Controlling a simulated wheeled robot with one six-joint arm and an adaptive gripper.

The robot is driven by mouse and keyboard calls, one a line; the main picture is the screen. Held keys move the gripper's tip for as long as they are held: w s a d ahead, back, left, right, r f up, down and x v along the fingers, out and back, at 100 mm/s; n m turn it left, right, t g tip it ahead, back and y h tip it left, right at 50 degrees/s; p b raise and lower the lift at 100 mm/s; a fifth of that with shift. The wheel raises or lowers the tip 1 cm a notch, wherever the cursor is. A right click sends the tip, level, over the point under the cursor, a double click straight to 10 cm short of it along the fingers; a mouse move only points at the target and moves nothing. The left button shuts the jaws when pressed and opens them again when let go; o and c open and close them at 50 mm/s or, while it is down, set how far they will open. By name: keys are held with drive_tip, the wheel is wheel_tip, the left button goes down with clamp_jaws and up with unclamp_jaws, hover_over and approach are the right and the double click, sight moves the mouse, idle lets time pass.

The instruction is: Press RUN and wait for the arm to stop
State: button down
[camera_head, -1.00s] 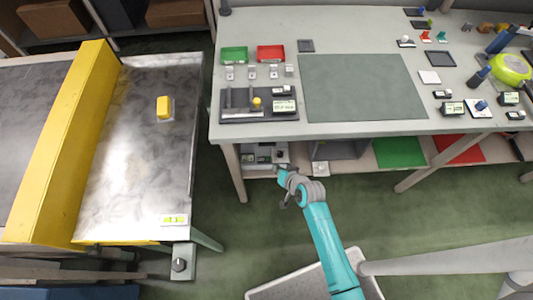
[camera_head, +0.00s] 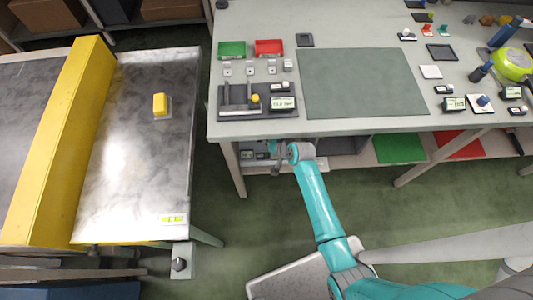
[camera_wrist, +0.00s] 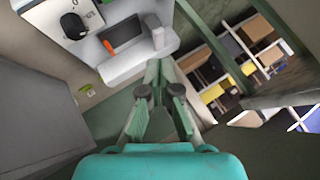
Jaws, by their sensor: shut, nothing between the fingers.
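No RUN label is readable in either view. On the bench a dark control panel (camera_head: 232,113) carries levers, a yellow knob (camera_head: 255,98) and a small display (camera_head: 283,103) whose text is too small to read. In the wrist view a pale unit (camera_wrist: 138,62) carries a black knob (camera_wrist: 73,26), a dark slot with an orange-red part (camera_wrist: 109,47) and a grey block (camera_wrist: 157,36). My gripper (camera_wrist: 160,72) is shut and empty, its fingertips near the lower edge of that unit; contact cannot be told. In the head view, my arm's end is at the bench's front edge.
A metal table (camera_head: 135,190) with a long yellow bar (camera_head: 55,150) and a yellow block (camera_head: 159,104) stands at left. The workbench (camera_head: 350,127) holds green and red trays and a grey mat (camera_head: 362,82). A lower shelf (camera_head: 362,160) lies beneath it. Green floor is open between.

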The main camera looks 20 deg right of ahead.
sight(268, 155)
drive_tip(key=shift+f, duration=4.2)
drive_tip(key=shift+f, duration=0.2)
drive_tip(key=shift+f, duration=0.2)
